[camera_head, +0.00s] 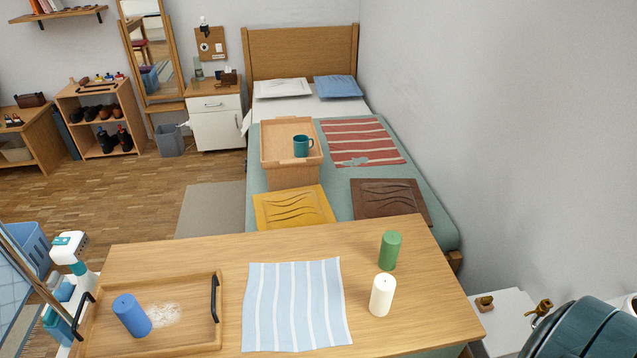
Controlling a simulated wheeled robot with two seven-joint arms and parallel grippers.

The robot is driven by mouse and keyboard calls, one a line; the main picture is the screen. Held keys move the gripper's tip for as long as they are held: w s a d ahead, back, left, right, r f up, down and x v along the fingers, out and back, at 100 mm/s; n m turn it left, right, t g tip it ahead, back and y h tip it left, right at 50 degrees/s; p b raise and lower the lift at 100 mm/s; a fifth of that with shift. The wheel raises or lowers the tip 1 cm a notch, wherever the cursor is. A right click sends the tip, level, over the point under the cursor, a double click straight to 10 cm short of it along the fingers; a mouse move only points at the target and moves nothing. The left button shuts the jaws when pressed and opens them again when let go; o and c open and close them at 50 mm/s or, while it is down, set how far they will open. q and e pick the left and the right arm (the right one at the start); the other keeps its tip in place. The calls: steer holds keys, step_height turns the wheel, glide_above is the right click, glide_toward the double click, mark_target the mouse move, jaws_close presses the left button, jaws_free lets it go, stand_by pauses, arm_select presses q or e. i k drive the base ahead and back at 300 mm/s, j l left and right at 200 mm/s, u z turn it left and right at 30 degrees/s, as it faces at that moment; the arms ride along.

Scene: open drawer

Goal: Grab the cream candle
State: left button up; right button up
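The cream candle (382,295) stands upright on the wooden table (400,335), right of the striped cloth. A green candle (390,250) stands just behind it, a little to the right. Neither of my grippers can be made out in this view, and nothing touches the cream candle.
A light blue striped cloth (295,305) lies flat on the table between tray and candles. The tray has black handles. A white and teal device (70,250) stands beyond the table's left edge. A bed with a wooden box (282,178) and teal mug (302,146) is behind.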

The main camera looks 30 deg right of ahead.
mark_target(384, 288)
steer(key=i+l, duration=0.1)
steer(key=i, duration=0.35)
steer(key=z, duration=1.75)
steer(key=l, duration=0.2)
steer(key=k+u, duration=0.05)
